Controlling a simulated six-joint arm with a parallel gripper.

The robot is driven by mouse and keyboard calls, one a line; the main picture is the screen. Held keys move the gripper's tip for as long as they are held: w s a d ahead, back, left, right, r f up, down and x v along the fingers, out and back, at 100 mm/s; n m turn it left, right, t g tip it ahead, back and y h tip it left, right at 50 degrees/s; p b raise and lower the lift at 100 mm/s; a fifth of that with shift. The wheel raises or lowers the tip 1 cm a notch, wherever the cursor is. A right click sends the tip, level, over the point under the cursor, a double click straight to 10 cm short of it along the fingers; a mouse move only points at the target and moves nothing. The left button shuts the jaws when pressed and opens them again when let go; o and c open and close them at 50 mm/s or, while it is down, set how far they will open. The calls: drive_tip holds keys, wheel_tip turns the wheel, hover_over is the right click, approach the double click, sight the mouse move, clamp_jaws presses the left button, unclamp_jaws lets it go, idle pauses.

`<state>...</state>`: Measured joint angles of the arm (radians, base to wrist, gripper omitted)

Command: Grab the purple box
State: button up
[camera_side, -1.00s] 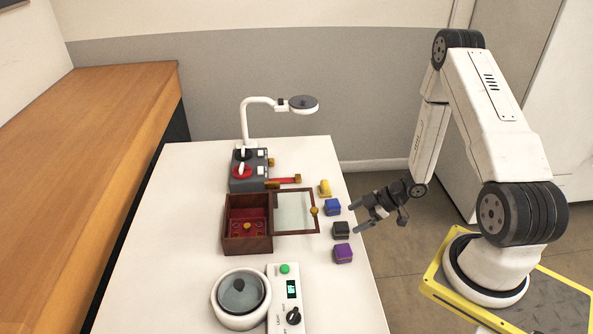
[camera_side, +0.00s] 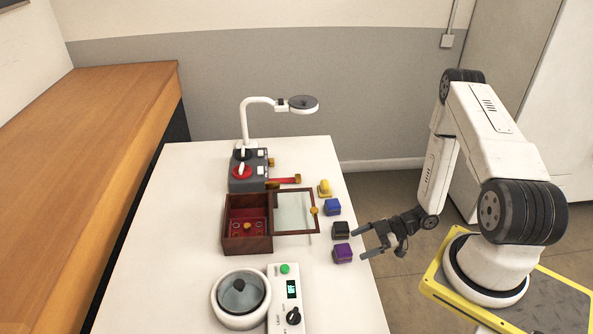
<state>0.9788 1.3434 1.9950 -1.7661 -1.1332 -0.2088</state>
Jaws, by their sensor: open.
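The purple box (camera_side: 342,253) is a small cube near the right edge of the white table. My gripper (camera_side: 358,245) is open and points left, just right of the purple box and the black box (camera_side: 340,230). Its fingers are apart with nothing seen between them. The lower fingertip appears close to the purple box's right side; I cannot tell whether it touches.
A blue box (camera_side: 333,207) and a yellow item (camera_side: 324,188) sit behind the black box. A dark red open case (camera_side: 232,244) with a glass lid stands left. A white pot (camera_side: 214,302) and a control panel (camera_side: 277,316) are in front.

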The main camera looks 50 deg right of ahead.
sight(343, 249)
drive_tip(key=shift+w+a+f, duration=0.15)
drive_tip(key=shift+w+a, duration=0.1)
drive_tip(key=shift+a, duration=0.05)
drive_tip(key=shift+w+a+f, duration=0.1)
drive_tip(key=shift+x, duration=2.45)
drive_tip(key=shift+f, duration=0.1)
drive_tip(key=c, duration=1.3)
drive_tip(key=shift+o, duration=0.2)
drive_tip(key=shift+r, duration=5)
